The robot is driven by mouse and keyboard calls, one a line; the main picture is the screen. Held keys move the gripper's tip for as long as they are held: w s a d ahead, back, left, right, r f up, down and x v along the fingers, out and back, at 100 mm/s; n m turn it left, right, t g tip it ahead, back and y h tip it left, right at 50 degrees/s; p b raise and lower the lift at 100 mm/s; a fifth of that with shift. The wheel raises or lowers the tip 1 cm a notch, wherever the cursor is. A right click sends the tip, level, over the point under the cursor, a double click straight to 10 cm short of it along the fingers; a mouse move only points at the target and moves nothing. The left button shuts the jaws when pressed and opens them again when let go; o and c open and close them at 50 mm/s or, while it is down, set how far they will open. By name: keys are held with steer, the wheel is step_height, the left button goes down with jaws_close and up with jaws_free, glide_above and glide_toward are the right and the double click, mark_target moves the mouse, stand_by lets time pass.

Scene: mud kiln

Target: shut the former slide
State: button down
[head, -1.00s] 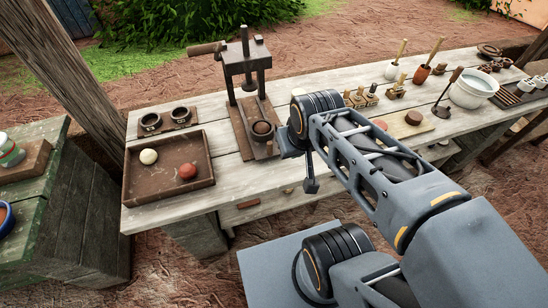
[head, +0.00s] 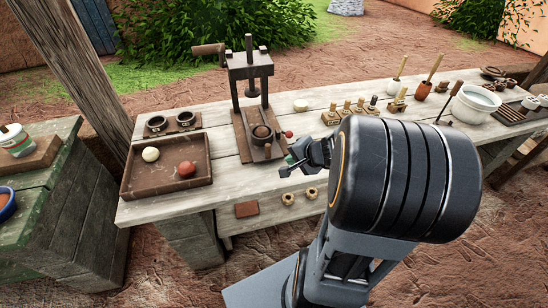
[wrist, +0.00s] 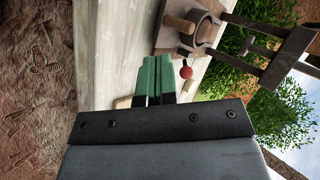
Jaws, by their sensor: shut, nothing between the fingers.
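The former (head: 250,100) is a dark metal and wood press with two posts, a crossbar and a side handle, standing on the bench. Its slide carries a round ring cup (head: 261,133), which sits forward of the posts on the base. A red knob (head: 288,134) shows just right of the cup. In the wrist view the cup (wrist: 205,27) and red knob (wrist: 186,72) are ahead and to the right of my fingers. My gripper (head: 292,158) is right of the former's front end, with its green fingers (wrist: 155,75) together and empty. It appears apart from the knob.
A brown tray (head: 132,188) with a white ball and a red ball lies left of the former. Two dark cups (head: 171,123) stand behind it. Stamps (head: 360,108) and a white bowl (head: 474,104) stand to the right. A shelf below holds small rings (head: 288,199).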

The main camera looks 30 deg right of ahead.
steer(key=shift+m+t+h, duration=0.3)
steer(key=shift+m, duration=0.5)
steer(key=w+f, duration=0.2)
steer(key=w+f+b, duration=0.1)
steer(key=w+f, duration=0.1)
steer(key=f, duration=0.1)
steer(key=w+f, duration=0.2)
steer(key=shift+w+d+f+b, duration=0.25)
steer(key=shift+f+b, duration=0.1)
steer(key=shift+b, duration=0.05)
steer(key=w, duration=0.1)
steer(key=w+p, duration=0.1)
steer(key=w, duration=0.1)
steer(key=shift+a+f, duration=0.1)
steer(key=shift+a, duration=0.3)
steer(key=shift+w+a, duration=0.2)
steer(key=shift+w, duration=0.55)
steer(key=shift+f, duration=0.1)
